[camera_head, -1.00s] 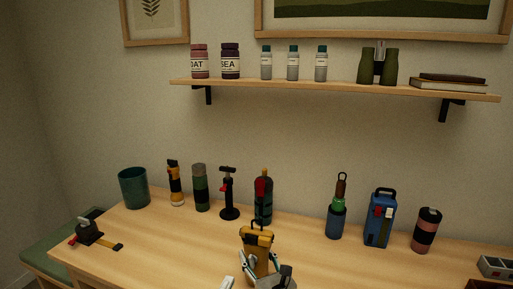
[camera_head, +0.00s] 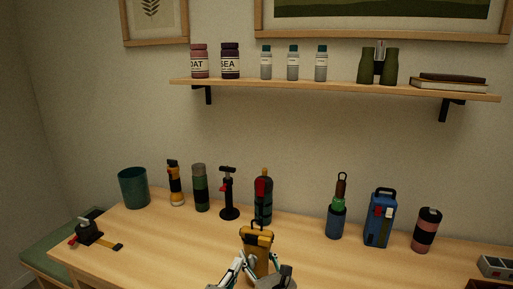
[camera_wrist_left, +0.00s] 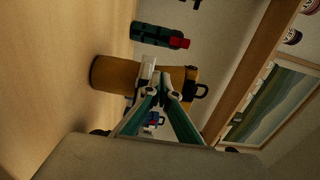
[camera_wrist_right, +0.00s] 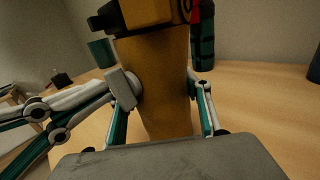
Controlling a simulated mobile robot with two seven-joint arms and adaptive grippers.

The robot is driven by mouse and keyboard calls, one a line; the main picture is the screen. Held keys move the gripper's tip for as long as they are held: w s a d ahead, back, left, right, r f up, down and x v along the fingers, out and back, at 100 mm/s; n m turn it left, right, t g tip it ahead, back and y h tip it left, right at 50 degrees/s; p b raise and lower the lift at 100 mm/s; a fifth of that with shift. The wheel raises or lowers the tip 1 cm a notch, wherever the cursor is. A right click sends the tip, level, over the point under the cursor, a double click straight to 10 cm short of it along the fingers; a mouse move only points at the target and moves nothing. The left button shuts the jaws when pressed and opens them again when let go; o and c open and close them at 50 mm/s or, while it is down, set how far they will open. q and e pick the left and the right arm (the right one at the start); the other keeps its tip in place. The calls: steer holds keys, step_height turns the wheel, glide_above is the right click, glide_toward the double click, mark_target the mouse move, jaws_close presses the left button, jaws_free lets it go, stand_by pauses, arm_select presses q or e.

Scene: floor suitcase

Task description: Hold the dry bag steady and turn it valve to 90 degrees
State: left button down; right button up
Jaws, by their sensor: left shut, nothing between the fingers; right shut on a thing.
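My right gripper (camera_wrist_right: 165,98) is shut on the bag's body, with a finger on each side. My left gripper (camera_wrist_left: 164,86) is shut and empty, with its fingertips together in front of the bag's upper body. In the right wrist view the left fingers come in from the left, close beside the bag; contact is unclear. A black round fitting (camera_wrist_right: 107,17) sticks out at the bag's upper left; I cannot tell its angle.
Behind the bag stand a dark green bottle (camera_head: 263,200), a black pump (camera_head: 228,195) and a green flask (camera_head: 200,188). A blue container (camera_head: 379,218) stands to the right. A shelf (camera_head: 335,87) hangs above.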

arm_select(q)
steer(key=shift+s+d, duration=0.2)
steer(key=shift+d, duration=0.35)
stand_by(0.9)
steer(key=shift+r, duration=0.3)
steer(key=shift+a, duration=0.1)
stand_by(0.5)
steer(key=shift+a, duration=0.3)
steer(key=shift+v, duration=2.9)
arm_select(e)
steer(key=o, duration=1.5)
